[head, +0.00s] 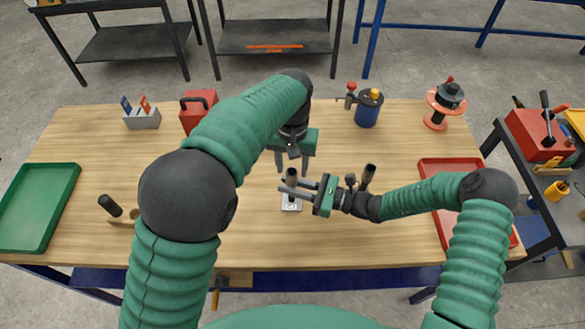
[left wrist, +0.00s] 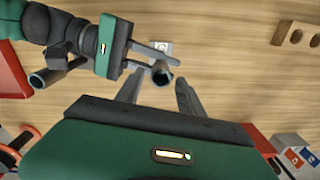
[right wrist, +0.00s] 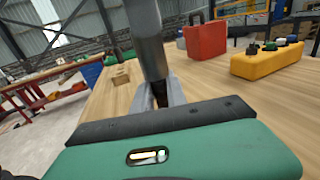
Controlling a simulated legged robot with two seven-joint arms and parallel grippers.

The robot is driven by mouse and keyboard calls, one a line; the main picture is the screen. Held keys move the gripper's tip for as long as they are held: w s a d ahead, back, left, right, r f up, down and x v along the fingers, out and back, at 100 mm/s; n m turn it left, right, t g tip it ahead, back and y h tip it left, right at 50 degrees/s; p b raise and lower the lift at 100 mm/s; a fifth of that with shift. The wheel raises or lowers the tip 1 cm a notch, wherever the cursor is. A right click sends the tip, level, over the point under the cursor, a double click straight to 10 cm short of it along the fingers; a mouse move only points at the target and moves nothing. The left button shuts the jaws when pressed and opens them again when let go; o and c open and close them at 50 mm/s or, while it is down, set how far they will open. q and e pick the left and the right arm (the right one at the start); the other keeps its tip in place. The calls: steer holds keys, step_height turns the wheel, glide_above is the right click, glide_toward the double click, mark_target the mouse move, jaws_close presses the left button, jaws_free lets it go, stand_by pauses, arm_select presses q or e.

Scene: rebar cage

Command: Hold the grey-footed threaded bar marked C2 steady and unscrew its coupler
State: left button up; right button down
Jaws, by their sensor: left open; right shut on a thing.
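The threaded bar stands upright on a pale grey foot plate (head: 291,204) with a small mark I cannot read, mid-table. A dark coupler (head: 292,174) caps it; its round top shows in the left wrist view (left wrist: 161,72). My right gripper (head: 290,188) comes in from the right, shut on the bar below the coupler. In the right wrist view the grey metal bar (right wrist: 147,42) rises between its fingers. My left gripper (head: 292,164) points down from above, open, with fingers on either side of the coupler and gaps visible in the left wrist view.
Another dark tube (head: 369,173) stands right of the bar, close to my right wrist. A wooden block (left wrist: 297,36) with holes lies on the left. A green tray (head: 38,222), red tray (head: 432,172), red case (head: 201,102) and blue canister (head: 368,110) are farther out.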

arm_select(q)
steer(key=m, duration=0.5)
steer(key=shift+r+m, duration=0.4)
steer(key=m, duration=0.3)
steer(key=r+m, duration=0.1)
steer(key=m, duration=0.8)
steer(key=shift+r, duration=0.4)
steer(key=m, duration=0.6)
steer(key=shift+r+m, duration=0.3)
steer(key=shift+r, duration=0.05)
step_height(320, 180, down, 8)
steer(key=shift+r, duration=0.1)
steer(key=shift+c, duration=0.4)
jaws_close()
